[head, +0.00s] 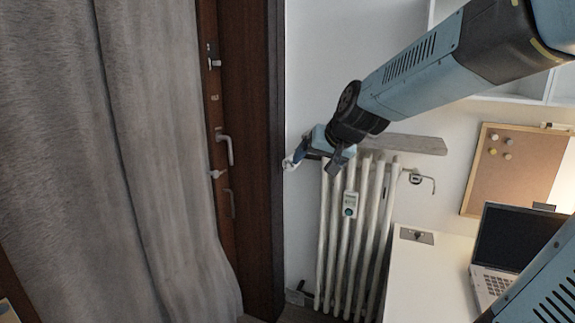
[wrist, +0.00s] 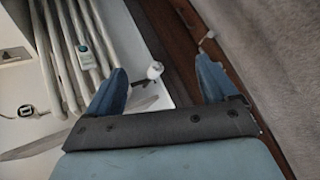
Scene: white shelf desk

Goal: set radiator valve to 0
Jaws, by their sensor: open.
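The knob seems to lie beyond the fingertips, and I see no contact. Any scale marks on the knob are too small to read.
A heat meter (head: 350,205) sits on the radiator front. A brown door (head: 250,150) and grey curtain (head: 150,150) stand left. A desk with a laptop (head: 520,240) is right.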

